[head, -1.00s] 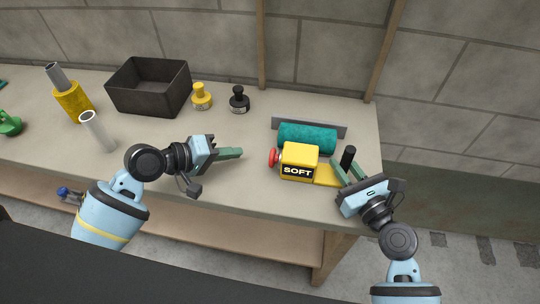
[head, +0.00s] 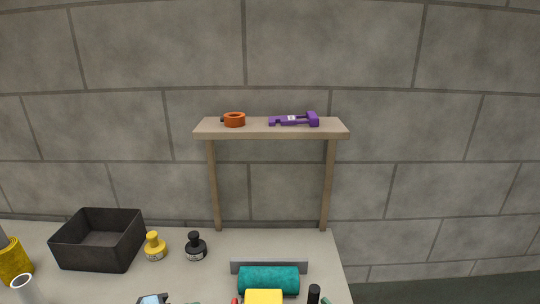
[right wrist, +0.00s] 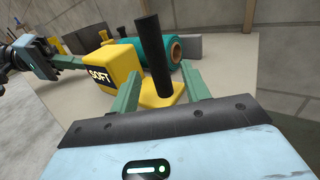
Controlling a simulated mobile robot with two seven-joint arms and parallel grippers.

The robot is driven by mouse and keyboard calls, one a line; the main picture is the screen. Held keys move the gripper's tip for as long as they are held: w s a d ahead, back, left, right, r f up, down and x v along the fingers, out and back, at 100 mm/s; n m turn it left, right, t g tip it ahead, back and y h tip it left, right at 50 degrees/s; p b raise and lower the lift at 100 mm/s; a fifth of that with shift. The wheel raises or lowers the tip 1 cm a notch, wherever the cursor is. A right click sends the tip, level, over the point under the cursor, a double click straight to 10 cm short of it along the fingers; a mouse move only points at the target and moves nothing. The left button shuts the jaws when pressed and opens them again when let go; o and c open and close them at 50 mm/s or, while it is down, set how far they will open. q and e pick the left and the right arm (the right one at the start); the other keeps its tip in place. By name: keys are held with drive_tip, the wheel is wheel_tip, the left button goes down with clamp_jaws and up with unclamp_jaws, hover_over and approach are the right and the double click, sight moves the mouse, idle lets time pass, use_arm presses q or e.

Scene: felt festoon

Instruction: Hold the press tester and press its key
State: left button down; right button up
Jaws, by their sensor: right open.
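The press tester is a yellow block marked SOFT (right wrist: 104,75) with a yellow foot and an upright black post (right wrist: 152,55). In the head view only the block's top (head: 264,297), the post's top (head: 314,293) and a sliver of the red key (head: 235,300) show at the bottom edge. My right gripper (right wrist: 161,70) is open, its green fingers on either side of the post; I cannot tell whether they touch it. My left gripper (right wrist: 78,62) looks shut and empty, with its fingertips near the block's far side. The key is hidden in the right wrist view.
A teal roll (head: 268,280) lies behind the tester, before a grey plate (head: 290,266). A black bin (head: 100,240), yellow stamp-like piece (head: 155,248) and black one (head: 195,247) stand left. A raised shelf (head: 270,128) holds an orange ring (head: 234,120) and purple tool (head: 295,120).

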drive_tip(key=v, duration=0.9)
drive_tip(key=shift+s+d, duration=0.1)
drive_tip(key=shift+s, duration=0.1)
